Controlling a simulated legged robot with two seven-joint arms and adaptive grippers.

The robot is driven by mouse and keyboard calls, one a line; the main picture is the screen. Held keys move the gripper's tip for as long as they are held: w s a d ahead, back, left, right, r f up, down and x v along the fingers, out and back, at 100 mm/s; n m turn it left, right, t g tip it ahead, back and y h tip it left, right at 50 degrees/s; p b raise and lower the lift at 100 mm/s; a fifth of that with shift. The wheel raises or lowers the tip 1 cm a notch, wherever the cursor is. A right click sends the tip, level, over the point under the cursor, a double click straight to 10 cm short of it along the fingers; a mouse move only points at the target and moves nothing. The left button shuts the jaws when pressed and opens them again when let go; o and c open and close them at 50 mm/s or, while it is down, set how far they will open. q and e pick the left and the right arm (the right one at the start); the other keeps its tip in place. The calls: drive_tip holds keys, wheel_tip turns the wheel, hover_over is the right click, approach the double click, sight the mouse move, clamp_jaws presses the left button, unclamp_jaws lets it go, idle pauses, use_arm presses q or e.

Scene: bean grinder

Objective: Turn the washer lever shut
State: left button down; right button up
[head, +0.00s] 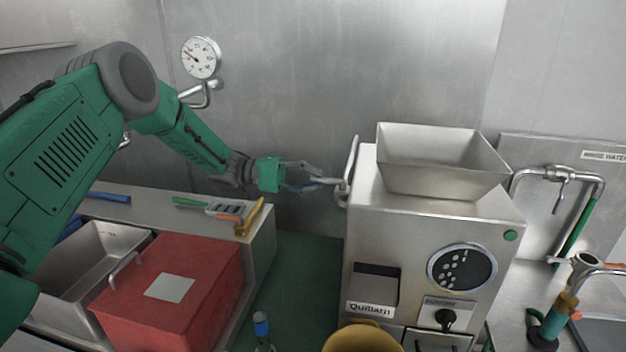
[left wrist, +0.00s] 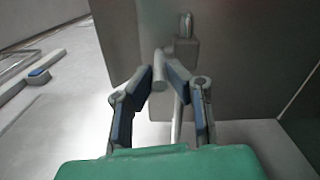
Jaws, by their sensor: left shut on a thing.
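A steel machine (head: 435,230) with a hopper on top stands right of centre. A pale lever (head: 350,165) rises along its left side, tall and slightly tilted. My left gripper (head: 335,182) reaches in from the left, its fingertips at the lever's lower part. In the left wrist view my left gripper (left wrist: 160,85) is shut on a light, rod-like piece (left wrist: 159,70) between its fingertips, seemingly part of this lever. Its join to the machine is partly hidden. My right gripper is not in view.
A red box (head: 200,260) and a steel tray (head: 85,255) stand on the left counter, with brushes and tools behind them. A yellow bucket (head: 362,338) is at the bottom centre. A tap (head: 560,173) and sink lie at right. A gauge (head: 201,57) is on the wall.

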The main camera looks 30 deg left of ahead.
use_arm(q)
drive_tip(key=shift+f, duration=0.25)
drive_tip(key=c, duration=1.6)
unclamp_jaws()
drive_tip(key=shift+o, duration=0.2)
drive_tip(key=shift+w+a+f, duration=0.1)
drive_tip(key=shift+w, duration=0.2)
drive_tip(key=shift+s+a+r, duration=0.2)
drive_tip(key=shift+s+a, duration=0.05)
drive_tip(key=shift+a, duration=0.2)
drive_tip(key=v, duration=1.1)
drive_tip(key=shift+a+f, duration=0.2)
drive_tip(key=shift+f, duration=0.1)
drive_tip(key=shift+w+d, duration=0.1)
drive_tip(key=shift+w, duration=0.05)
